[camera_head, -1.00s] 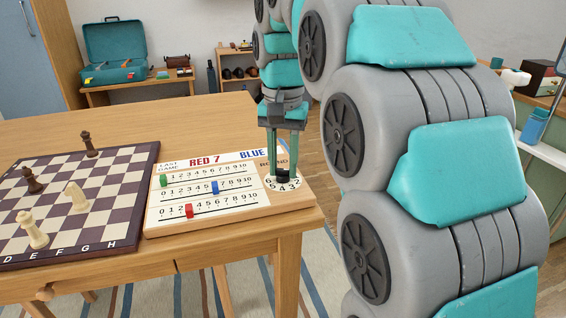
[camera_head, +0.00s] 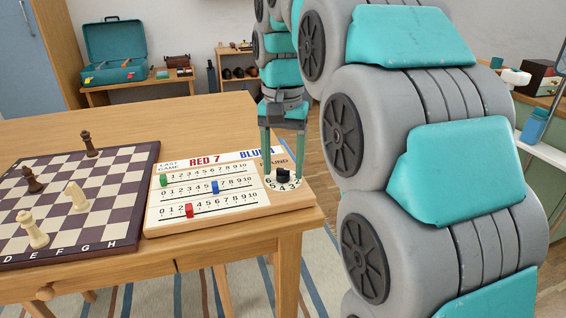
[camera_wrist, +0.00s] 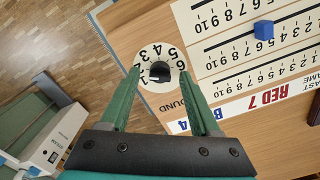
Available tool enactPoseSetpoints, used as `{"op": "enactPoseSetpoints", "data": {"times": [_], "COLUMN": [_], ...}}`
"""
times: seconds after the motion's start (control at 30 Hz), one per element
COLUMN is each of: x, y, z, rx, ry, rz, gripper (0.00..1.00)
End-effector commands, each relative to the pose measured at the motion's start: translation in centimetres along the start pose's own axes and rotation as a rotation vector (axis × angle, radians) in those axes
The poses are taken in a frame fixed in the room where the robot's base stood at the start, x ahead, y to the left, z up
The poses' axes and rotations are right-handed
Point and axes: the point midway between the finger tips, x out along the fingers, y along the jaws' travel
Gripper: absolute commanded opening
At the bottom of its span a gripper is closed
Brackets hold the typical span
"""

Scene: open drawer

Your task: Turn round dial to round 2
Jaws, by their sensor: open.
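The round dial is a white disc (camera_head: 271,185) with black numbers, set in the right end of the wooden scoreboard (camera_head: 160,222). It also shows in the wrist view (camera_wrist: 148,50). A black knob (camera_head: 283,175) stands at its middle; it also shows in the wrist view (camera_wrist: 160,70). I cannot tell surely which number the knob points at. My gripper (camera_head: 283,174) is open above the dial. In the wrist view its green fingers (camera_wrist: 159,76) are spread on either side of the knob, apart from it.
The scoreboard has a red slider (camera_head: 189,211), a blue slider (camera_head: 215,187) and a green slider (camera_head: 163,181). A chessboard (camera_head: 125,160) with several pieces lies left of it. The table (camera_head: 110,125) is clear behind them. The dial is near the table's right edge.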

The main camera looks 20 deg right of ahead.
Motion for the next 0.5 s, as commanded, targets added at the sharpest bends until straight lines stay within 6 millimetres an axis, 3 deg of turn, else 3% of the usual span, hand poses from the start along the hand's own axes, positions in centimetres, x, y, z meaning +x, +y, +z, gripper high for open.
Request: {"op": "enactPoseSetpoints", "data": {"times": [0.37, 0.5], "x": [-2.4, -5.9], "y": [-0.1, -0.1], "z": [-0.1, -0.1], "rx": [0.0, 0.0], "ry": [0.001, 0.004], "rz": [-0.001, -0.002], "gripper": [0.63, 0.63]}}
